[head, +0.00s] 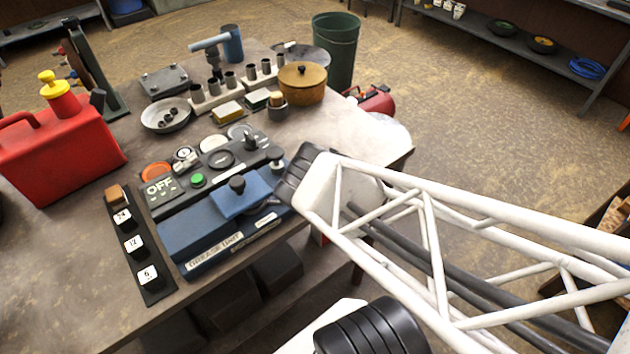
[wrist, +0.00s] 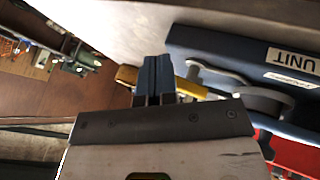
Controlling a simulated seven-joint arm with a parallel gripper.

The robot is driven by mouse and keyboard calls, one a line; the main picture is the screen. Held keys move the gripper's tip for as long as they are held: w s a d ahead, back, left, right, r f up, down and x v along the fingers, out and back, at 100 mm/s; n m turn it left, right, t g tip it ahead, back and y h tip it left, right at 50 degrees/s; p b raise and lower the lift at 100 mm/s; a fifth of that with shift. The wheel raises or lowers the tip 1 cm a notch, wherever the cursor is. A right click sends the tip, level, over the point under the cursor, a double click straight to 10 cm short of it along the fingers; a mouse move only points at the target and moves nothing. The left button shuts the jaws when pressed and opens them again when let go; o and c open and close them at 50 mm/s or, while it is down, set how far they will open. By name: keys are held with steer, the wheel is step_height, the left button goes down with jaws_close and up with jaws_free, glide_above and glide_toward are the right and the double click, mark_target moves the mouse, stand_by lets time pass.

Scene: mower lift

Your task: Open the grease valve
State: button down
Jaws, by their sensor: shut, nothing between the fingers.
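The blue grease unit (head: 205,235) stands at the front edge of the bench, its label facing front. In the wrist view the unit's blue side (wrist: 215,42) fills the upper right. A yellow lever (wrist: 190,88), which looks like the valve handle, shows on both sides of my fingers, beside a grey fitting (wrist: 215,75). My gripper (wrist: 154,62) is shut and empty, its fingers crossing in front of the lever. I cannot tell if they touch it. In the head view my arm's end hides the gripper, and the lever does not show there.
A panel with an OFF plate (head: 160,187) and a numbered strip (head: 133,243) lie beside the unit. A red can (head: 60,150) stands at the left. Cups, a lidded pot (head: 302,85) and a pan (head: 166,114) crowd the bench behind. The bench's front left is clear.

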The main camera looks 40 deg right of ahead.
steer(key=shift+w+r, duration=0.1)
steer(key=shift+r, duration=0.1)
steer(key=shift+r, duration=0.1)
steer(key=shift+s+r, duration=0.2)
steer(key=shift+r, duration=0.1)
steer(key=s+d+r, duration=0.1)
steer(key=s+r, duration=0.4)
steer(key=r, duration=0.2)
steer(key=shift+s+d, duration=0.2)
steer(key=shift+d, duration=0.05)
steer(key=c, duration=1.8)
jaws_free()
